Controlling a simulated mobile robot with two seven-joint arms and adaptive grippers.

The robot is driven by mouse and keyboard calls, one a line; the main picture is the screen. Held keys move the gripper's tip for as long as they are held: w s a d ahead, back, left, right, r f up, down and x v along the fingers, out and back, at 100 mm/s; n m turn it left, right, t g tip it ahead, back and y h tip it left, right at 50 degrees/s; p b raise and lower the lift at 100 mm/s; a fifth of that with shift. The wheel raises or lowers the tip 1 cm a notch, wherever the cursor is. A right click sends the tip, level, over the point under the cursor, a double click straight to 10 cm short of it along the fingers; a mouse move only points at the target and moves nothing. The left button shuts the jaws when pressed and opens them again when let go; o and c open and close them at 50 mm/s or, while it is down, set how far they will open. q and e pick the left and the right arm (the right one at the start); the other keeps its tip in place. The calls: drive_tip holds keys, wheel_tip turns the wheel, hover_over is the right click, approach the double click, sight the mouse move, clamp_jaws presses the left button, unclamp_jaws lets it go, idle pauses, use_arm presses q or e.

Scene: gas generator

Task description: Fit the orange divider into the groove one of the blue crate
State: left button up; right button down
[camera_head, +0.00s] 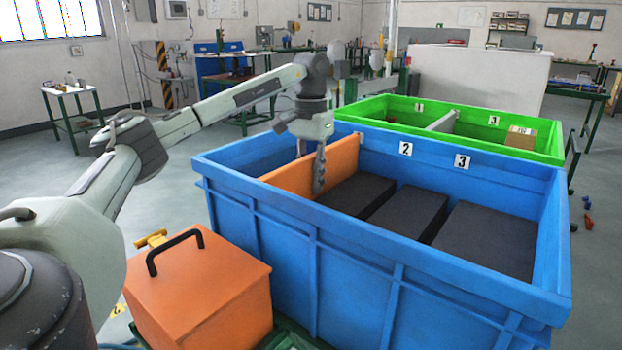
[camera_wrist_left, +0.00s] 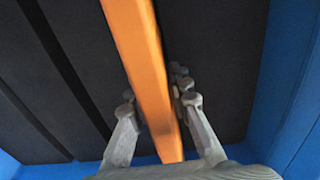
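In the left wrist view the divider (camera_wrist_left: 146,70) runs between the two fingers (camera_wrist_left: 158,101). The fingers are close to it, but I cannot tell if they press on it. My right gripper is out of view.
Several black blocks (camera_head: 402,216) fill the crate to the right of the divider. Labels 2 (camera_head: 406,148) and 3 (camera_head: 462,161) mark its far wall. A green crate (camera_head: 470,126) stands behind. An orange box with a black handle (camera_head: 200,290) stands at the front left.

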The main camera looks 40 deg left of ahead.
use_arm(q)
drive_tip(key=o, duration=0.3)
drive_tip(key=shift+r, duration=0.1)
wheel_tip(320, 180, up, 12)
idle(0.5)
idle(0.5)
